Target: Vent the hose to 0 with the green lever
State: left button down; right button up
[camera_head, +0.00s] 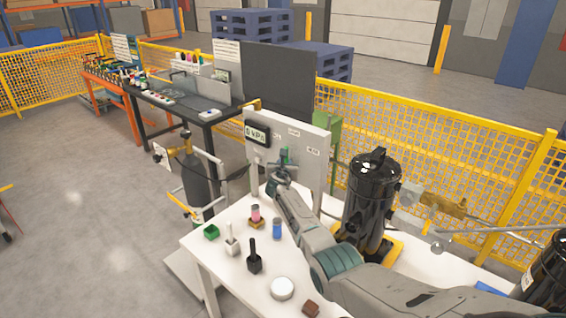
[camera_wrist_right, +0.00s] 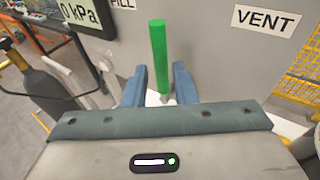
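The green lever (camera_wrist_right: 158,55) stands upright on the pale panel (camera_wrist_right: 205,50), between the FILL label and the VENT label (camera_wrist_right: 265,20). My right gripper (camera_wrist_right: 158,88) is open, with one blue finger on each side of the lever's lower part and a small gap showing on both sides. Whether a finger touches it is hard to tell. In the head view the lever (camera_head: 284,156) is small, just above my right gripper (camera_head: 283,172). The gauge display (camera_head: 257,133) reads 0 kPa; it also shows in the right wrist view (camera_wrist_right: 82,15). The hose is not clearly made out. My left gripper is out of view.
A white table (camera_head: 215,250) holds small items, including a pink-topped container (camera_head: 255,214) and a round white dish (camera_head: 282,288). A black tank (camera_head: 371,195) stands right of the panel. A gas cylinder (camera_head: 195,175) stands left. Yellow mesh fencing (camera_head: 430,135) runs behind.

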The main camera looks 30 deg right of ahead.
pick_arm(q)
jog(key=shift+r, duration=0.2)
pick_arm(e)
jog(key=v, duration=0.5)
jog(key=shift+s+a+r, duration=0.1)
jog(key=shift+s+a, duration=0.15)
